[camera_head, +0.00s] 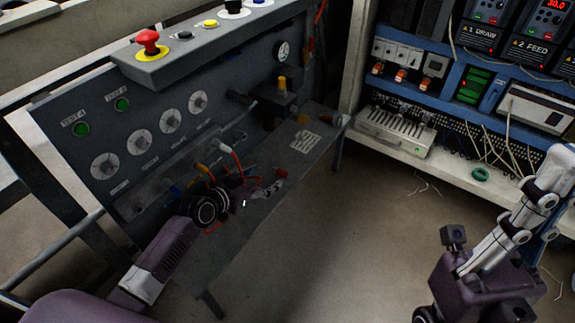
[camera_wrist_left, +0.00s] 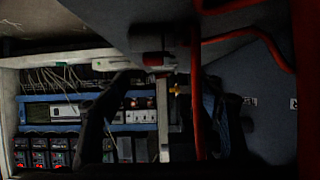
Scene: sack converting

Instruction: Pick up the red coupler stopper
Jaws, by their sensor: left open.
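My left gripper (camera_head: 243,196) is over the shelf of the grey test panel, close to its cables and fittings. In the left wrist view its two dark fingers (camera_wrist_left: 160,100) stand apart, with nothing seen held between them. A small grey and red fitting (camera_head: 266,188) lies just beyond the fingers on the shelf; I cannot tell whether it is the red coupler stopper. The wrist view shows a pale and red piece (camera_wrist_left: 158,69) near the fingers, dark and partly hidden.
The panel (camera_head: 150,140) carries gauges, green buttons and a red emergency button (camera_head: 148,41) on top. Red hoses (camera_wrist_left: 195,85) run close to the left fingers. A blue rack with shelves (camera_head: 400,150) stands at the right. The floor (camera_head: 350,230) between is clear.

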